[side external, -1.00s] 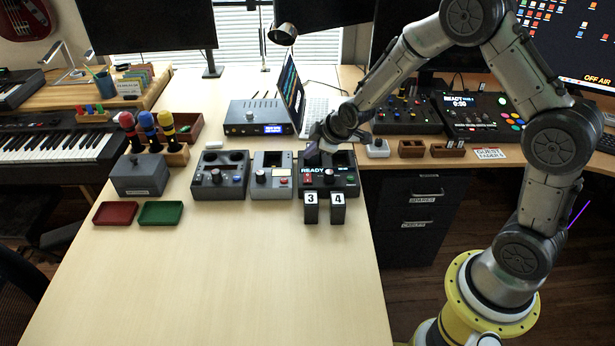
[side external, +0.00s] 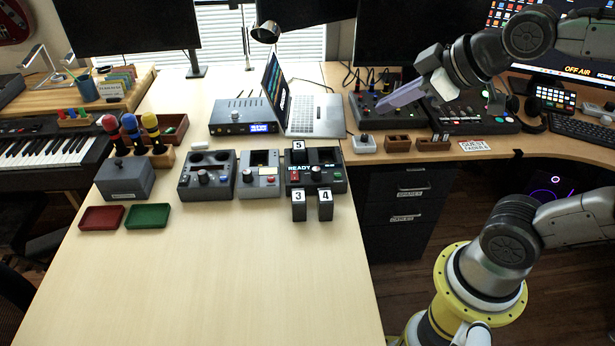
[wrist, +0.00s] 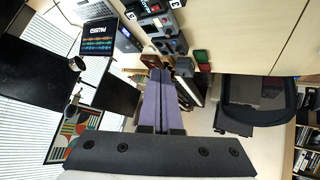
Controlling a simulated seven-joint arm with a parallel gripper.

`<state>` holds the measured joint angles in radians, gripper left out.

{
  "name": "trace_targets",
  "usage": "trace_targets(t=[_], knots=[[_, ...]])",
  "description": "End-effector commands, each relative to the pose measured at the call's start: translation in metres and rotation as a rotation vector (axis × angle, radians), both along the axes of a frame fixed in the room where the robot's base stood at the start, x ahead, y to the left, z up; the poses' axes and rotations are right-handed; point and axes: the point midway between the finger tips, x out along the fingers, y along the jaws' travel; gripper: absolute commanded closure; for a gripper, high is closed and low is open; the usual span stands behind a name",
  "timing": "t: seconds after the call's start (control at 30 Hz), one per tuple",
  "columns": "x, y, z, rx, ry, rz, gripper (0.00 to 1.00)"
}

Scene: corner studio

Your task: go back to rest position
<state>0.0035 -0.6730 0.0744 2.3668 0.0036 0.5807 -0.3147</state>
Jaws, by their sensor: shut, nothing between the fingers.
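My gripper (side external: 402,96) is raised in the air at the upper right of the side external view, above the right-hand desk. Its purple fingers are together with nothing between them. The fingers also show in the wrist view (wrist: 158,100), pressed side by side and pointing away from the camera. My gripper is apart from everything on the desks.
On the table stand grey control boxes (side external: 208,174), (side external: 258,173) and a box with a READY display (side external: 316,170), with number tags 3, 4 and 5. A laptop (side external: 314,113), a red tray (side external: 101,217) and a green tray (side external: 147,215) are nearby. The front table area is clear.

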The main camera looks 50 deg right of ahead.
Motion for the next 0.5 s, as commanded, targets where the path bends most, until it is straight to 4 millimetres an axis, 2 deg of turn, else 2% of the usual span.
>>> trace_targets(t=[0.03, 0.1, 0.2, 0.3, 0.5], knots=[[-0.026, 0.001, -0.009, 0.040, 0.039, -0.039, 1.00], [-0.052, 0.001, -0.026, 0.089, 0.114, -0.096, 1.00], [-0.076, 0.001, -0.049, 0.139, 0.229, -0.172, 1.00], [-0.088, 0.000, -0.058, 0.172, 0.293, -0.227, 1.00], [-0.089, 0.000, -0.058, 0.188, 0.301, -0.251, 1.00]])
